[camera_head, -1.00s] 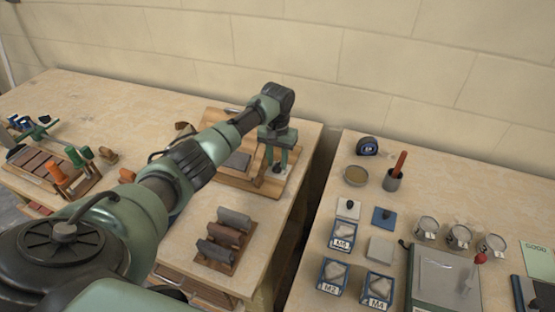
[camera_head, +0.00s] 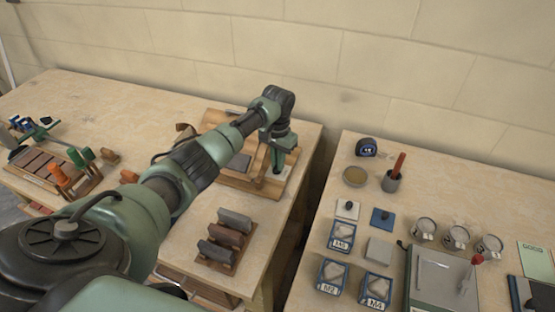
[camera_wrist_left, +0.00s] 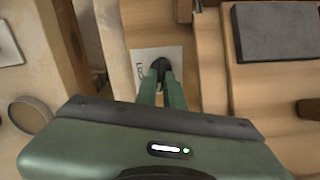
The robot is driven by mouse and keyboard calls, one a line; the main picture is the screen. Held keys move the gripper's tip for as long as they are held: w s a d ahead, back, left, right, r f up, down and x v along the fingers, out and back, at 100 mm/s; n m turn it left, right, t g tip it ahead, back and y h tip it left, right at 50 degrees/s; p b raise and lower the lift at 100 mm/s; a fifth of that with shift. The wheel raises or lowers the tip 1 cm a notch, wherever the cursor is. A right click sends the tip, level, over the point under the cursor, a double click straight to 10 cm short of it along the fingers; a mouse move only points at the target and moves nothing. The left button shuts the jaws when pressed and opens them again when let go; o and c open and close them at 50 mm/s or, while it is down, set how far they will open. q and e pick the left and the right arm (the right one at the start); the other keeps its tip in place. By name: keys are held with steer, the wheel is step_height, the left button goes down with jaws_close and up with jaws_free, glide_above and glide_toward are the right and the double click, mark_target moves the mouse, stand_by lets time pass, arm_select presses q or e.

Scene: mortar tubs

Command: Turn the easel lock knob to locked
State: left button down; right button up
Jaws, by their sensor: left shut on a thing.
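The wooden easel (camera_head: 213,118) stands at the back right of the left bench. Its small dark lock knob (camera_wrist_left: 160,65) sits beside a white label (camera_wrist_left: 145,56) in the left wrist view; the lettering is only partly readable. My left gripper (camera_head: 277,167) points down at the easel's right side. In the left wrist view its green fingers (camera_wrist_left: 161,78) are shut on the knob, hiding part of it. I cannot read from these frames which setting the knob points to. My right gripper is not in view.
A dark grey slab (camera_wrist_left: 278,32) lies on the easel beside the fingers. A rack of grey and brown blocks (camera_head: 226,236) stands in front. A gap separates this bench from the right bench, which holds tubs, cups and a tape measure (camera_head: 366,147).

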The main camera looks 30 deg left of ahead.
arm_select(q)
steer(key=m+p, duration=0.1)
steer(key=m, duration=0.2)
steer(key=shift+d+r+m, duration=0.1)
steer(key=shift+r+m, duration=0.05)
steer(key=shift+m, duration=0.15)
steer(key=m, duration=0.3)
steer(key=shift+m+p, duration=0.3)
steer(key=shift+p, duration=0.05)
steer(key=m, duration=0.3)
steer(key=shift+d+m, duration=0.1)
steer(key=shift+m, duration=2.3)
steer(key=c, duration=1.5)
jaws_free()
steer(key=shift+s, duration=0.15)
step_height(320, 180, up, 8)
steer(key=shift+f+b, duration=0.15)
steer(key=shift+b, duration=0.4)
